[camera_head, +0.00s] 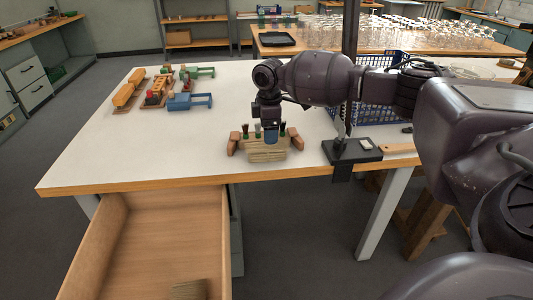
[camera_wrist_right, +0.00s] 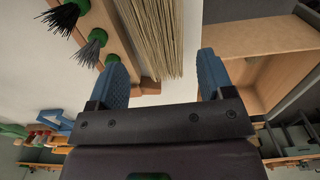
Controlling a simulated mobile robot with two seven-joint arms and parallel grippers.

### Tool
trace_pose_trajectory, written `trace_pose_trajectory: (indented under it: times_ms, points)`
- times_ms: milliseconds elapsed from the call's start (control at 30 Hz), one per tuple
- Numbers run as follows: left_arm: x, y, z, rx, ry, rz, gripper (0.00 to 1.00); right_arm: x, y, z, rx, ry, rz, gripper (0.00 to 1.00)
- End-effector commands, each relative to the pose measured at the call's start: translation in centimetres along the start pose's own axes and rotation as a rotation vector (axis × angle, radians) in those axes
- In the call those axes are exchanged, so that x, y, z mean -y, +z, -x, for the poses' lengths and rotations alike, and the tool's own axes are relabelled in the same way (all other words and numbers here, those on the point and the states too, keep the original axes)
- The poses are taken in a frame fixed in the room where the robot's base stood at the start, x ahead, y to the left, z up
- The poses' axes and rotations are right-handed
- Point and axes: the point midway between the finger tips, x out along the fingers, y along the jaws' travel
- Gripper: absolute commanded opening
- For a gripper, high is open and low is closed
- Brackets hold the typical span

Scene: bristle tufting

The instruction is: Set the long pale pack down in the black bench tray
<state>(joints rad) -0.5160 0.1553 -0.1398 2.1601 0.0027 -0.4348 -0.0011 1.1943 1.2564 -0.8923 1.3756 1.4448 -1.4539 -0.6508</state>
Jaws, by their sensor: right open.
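A long pale pack (camera_head: 266,152) of thin bristle-like strands lies near the front edge of the white bench, in front of a wooden holder with dark brushes. In the right wrist view the pack (camera_wrist_right: 158,35) runs up out of frame, beyond and between the two blue fingertips. My right gripper (camera_head: 271,134) is over the pack, pointing down; it is open in the right wrist view (camera_wrist_right: 163,72), its fingers apart and not visibly closed on anything. The black bench tray (camera_head: 278,39) lies on a bench at the back and looks empty. My left gripper is out of view.
Brushes with green collars (camera_wrist_right: 89,46) stand close beside the right gripper. An open wooden drawer (camera_head: 150,240) juts out below the bench front. A black clamped stand (camera_head: 352,151) and blue basket (camera_head: 377,100) are to the right. Wooden toys (camera_head: 157,89) sit at the left.

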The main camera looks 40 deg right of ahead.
Motion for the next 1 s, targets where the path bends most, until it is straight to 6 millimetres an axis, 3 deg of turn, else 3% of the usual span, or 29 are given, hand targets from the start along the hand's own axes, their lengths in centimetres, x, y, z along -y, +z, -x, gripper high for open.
trace_pose_trajectory:
  times_ms: [33,100,367,633,933,1000]
  points:
    - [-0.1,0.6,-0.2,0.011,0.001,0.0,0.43,0.0,0.1,-1.4,0.006,-0.007,0.0,0.74]
    - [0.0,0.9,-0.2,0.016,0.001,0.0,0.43,0.0,0.0,-2.3,0.005,-0.005,0.0,0.74]
    - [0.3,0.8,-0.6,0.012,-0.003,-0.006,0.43,0.0,-0.1,-3.7,0.002,-0.002,0.0,0.74]
    - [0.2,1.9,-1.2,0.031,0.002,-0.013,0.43,0.0,-0.5,-7.5,0.004,-0.006,-0.002,0.74]
    - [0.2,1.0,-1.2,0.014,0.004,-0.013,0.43,0.0,-0.5,-7.9,0.0,0.001,-0.002,0.74]
    - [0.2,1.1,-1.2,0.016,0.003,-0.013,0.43,0.0,-0.5,-7.9,0.0,0.001,-0.002,0.67]
